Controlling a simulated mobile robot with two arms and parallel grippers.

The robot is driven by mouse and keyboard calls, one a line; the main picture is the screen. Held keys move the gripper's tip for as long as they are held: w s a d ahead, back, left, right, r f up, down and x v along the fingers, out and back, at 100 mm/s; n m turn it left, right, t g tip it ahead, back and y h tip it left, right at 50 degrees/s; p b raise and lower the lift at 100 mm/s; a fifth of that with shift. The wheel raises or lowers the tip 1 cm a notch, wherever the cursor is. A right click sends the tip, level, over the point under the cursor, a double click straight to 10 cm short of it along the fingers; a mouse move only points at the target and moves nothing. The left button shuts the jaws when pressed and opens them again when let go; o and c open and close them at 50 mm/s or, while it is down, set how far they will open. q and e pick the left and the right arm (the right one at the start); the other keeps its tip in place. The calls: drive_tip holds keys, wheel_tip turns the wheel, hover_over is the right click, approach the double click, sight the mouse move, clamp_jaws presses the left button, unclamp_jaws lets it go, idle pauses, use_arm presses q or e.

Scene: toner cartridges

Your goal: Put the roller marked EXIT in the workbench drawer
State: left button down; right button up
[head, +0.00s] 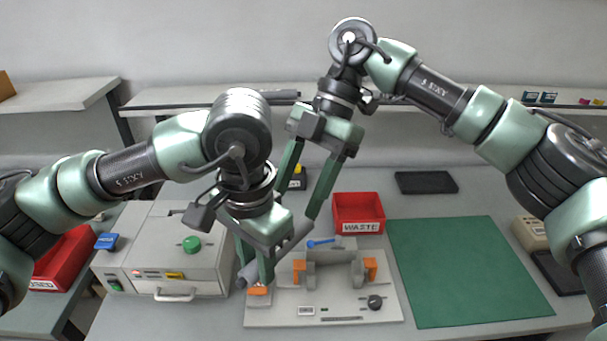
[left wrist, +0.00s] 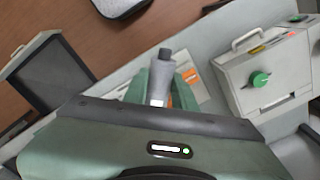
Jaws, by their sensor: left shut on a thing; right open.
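My left gripper (head: 257,272) is shut on a grey roller (head: 246,275) and holds it tilted above the front left of the fixture. In the left wrist view the roller (left wrist: 161,72) sticks out between the green fingers, with a dark end and a pale label too small to read. An open drawer (left wrist: 52,72) with a dark inside and a handle shows at the left of the left wrist view, apart from the roller; I cannot make it out in the head view. My right gripper (head: 298,205) is open, above and behind the left one.
A grey fixture (head: 350,312) with orange parts stands on the workbench. A machine with a green knob (head: 192,244) is to its left. A red WASTE bin (head: 358,212) stands behind. The green mat (head: 465,270) is clear. Another grey roller (head: 284,94) lies on the shelf.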

drive_tip(key=x, duration=0.9)
drive_tip(key=shift+s+a+f, duration=0.1)
drive_tip(key=shift+a, duration=0.05)
clamp_jaws()
use_arm(q)
drive_tip(key=c, duration=1.1)
unclamp_jaws()
drive_tip(key=shift+o, duration=0.2)
